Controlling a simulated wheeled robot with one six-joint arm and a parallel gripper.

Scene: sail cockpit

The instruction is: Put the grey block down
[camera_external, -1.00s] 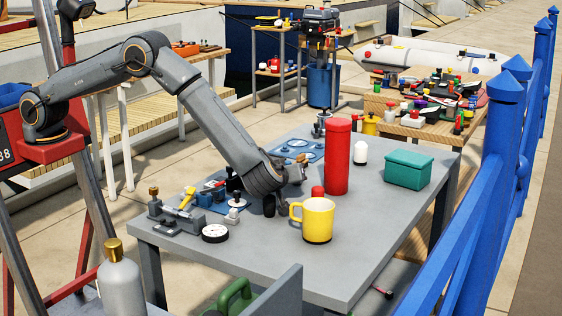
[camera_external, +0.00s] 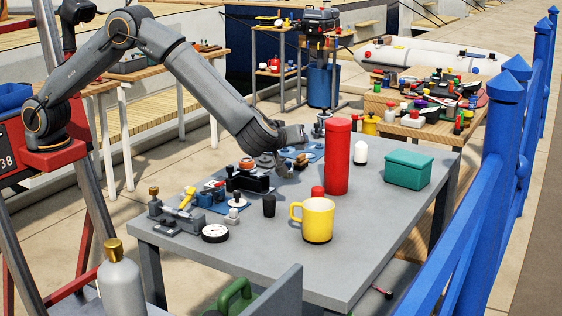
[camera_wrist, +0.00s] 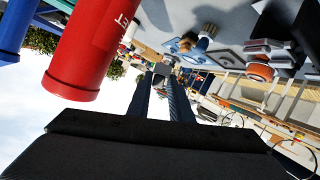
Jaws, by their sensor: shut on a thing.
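My gripper (camera_external: 286,170) hangs over the grey table (camera_external: 370,205), left of the tall red cylinder, in the external view. In the wrist view its two dark fingers (camera_wrist: 168,76) reach forward and are close together. A small greyish thing, seemingly the grey block (camera_wrist: 163,69), shows at the fingertips; its shape is hard to make out. In the external view the block cannot be told apart from the gripper. I cannot tell its exact height above the table.
A red cylinder (camera_external: 338,158) stands close to the right of my gripper. A yellow mug (camera_external: 318,220) and a small dark cup (camera_external: 269,206) stand nearer. A black device with an orange top (camera_external: 248,180) is to the left. A teal box (camera_external: 408,170) is right. The table's front right is clear.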

